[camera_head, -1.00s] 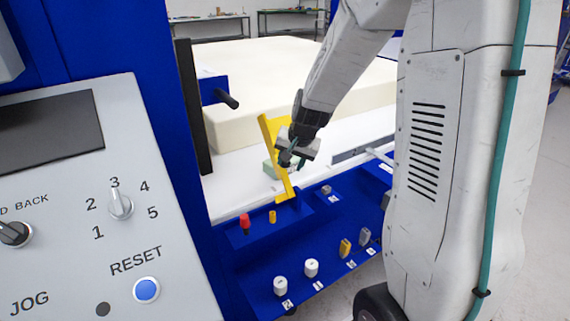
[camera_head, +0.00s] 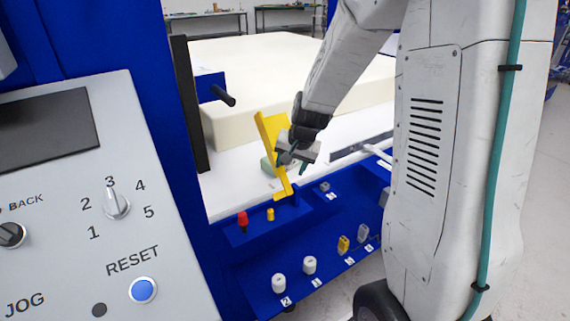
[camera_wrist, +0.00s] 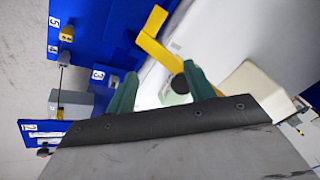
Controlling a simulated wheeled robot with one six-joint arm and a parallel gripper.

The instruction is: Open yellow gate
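The yellow gate (camera_head: 272,150) is a long, tilted yellow bar with a foot on the blue frame edge, beside the white bed. My gripper (camera_head: 294,166) is close to its right side in the head view and partly covers the gate's surroundings. In the wrist view the gate (camera_wrist: 156,42) is a bent yellow piece just beyond the fingertips, with its lower end near the right finger. My gripper (camera_wrist: 160,74) shows two teal fingers spread apart with nothing held between them. I cannot tell whether a finger touches the gate.
A large cream foam block (camera_head: 300,75) lies behind the gate. A red knob (camera_head: 242,220) and a small yellow peg (camera_head: 270,214) stand on the blue frame (camera_head: 250,265), with white knobs and connectors below. A grey control panel (camera_head: 100,230) fills the left.

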